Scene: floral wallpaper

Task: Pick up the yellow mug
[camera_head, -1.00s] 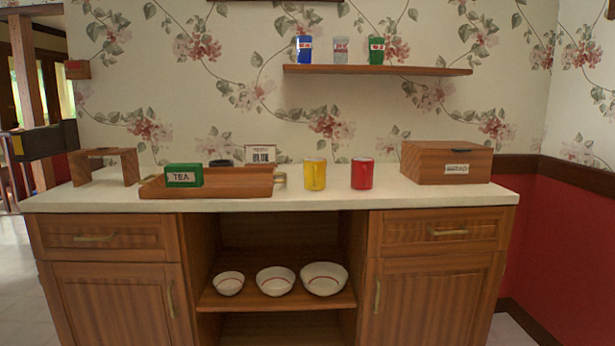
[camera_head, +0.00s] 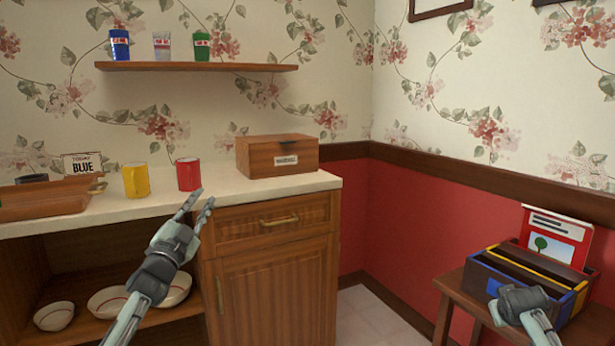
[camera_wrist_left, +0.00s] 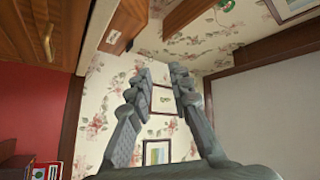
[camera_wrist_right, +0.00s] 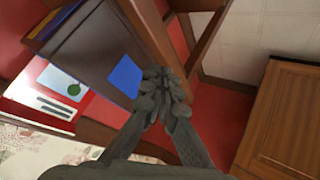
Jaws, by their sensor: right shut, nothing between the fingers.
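The yellow mug (camera_head: 136,180) stands upright on the pale counter (camera_head: 225,188) in the head view, just left of a red mug (camera_head: 188,174). My left gripper (camera_head: 199,205) is open and empty, in front of the counter and to the right of the yellow mug, apart from it. Its spread fingers also show in the left wrist view (camera_wrist_left: 158,75), with only wall and pictures between them. My right gripper (camera_wrist_right: 165,82) is shut and empty in the right wrist view. In the head view my right arm is at the lower right, and its fingertips are hard to make out there.
A wooden box (camera_head: 277,156) stands right of the mugs. A wooden tray (camera_head: 45,202) lies to their left. Bowls (camera_head: 175,289) sit on the open shelf below. A small side table (camera_head: 455,288) at right bears a divided organizer (camera_head: 565,300), close to my right arm.

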